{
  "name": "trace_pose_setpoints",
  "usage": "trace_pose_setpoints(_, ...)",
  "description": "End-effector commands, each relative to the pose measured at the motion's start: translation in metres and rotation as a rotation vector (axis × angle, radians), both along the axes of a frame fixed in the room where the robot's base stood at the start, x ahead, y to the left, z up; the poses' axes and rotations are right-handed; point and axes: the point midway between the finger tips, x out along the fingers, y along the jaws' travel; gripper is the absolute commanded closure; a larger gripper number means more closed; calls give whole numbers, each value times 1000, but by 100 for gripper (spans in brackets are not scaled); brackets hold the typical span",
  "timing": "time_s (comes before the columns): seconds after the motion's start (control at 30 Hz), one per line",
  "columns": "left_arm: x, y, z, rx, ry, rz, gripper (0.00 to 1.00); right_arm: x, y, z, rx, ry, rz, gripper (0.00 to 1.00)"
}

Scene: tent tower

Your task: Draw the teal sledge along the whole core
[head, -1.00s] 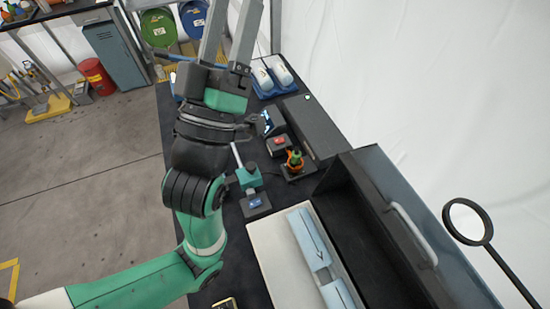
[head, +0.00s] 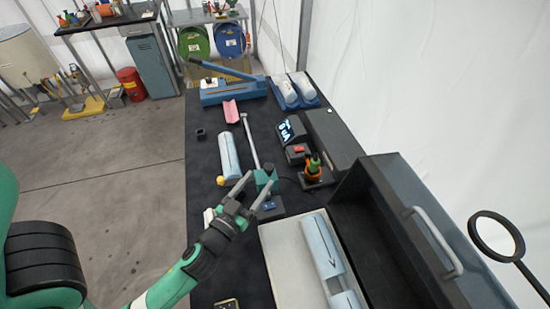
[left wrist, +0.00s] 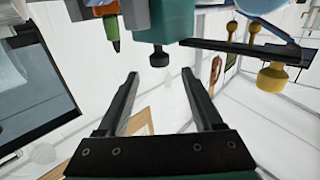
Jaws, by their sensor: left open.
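The teal sledge (head: 264,180) sits at the near end of a thin grey rail on the dark table. In the left wrist view a teal block (left wrist: 165,20) with a dark knob below it shows at the top, ahead of the fingers. A pale blue half-round core (head: 229,155) lies left of the rail, with a yellow knob at its near end. My left gripper (head: 262,183) is open, its fingers pointing at the sledge. In the wrist view nothing shows between the fingers (left wrist: 160,76). I cannot tell whether they touch the sledge. My right gripper is out of view.
A pale tray (head: 283,265) with light blue pieces lies at the near right, beside a dark open case (head: 375,220). An orange and green object (head: 314,170), a red-topped box (head: 297,153) and a small screen (head: 291,130) stand right of the rail. A blue lever press (head: 230,90) stands at the back.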

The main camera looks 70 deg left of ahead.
Motion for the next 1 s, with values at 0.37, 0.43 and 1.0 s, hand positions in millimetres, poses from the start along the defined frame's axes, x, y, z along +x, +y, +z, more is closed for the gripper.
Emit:
trace_pose_setpoints(0.37,64,49,4,1,-3,2,32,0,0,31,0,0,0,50)
trace_pose_setpoints(0.43,71,54,3,1,-3,2,32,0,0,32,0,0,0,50)
trace_pose_setpoints(1.0,78,59,1,0,-2,0,70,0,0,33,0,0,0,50)
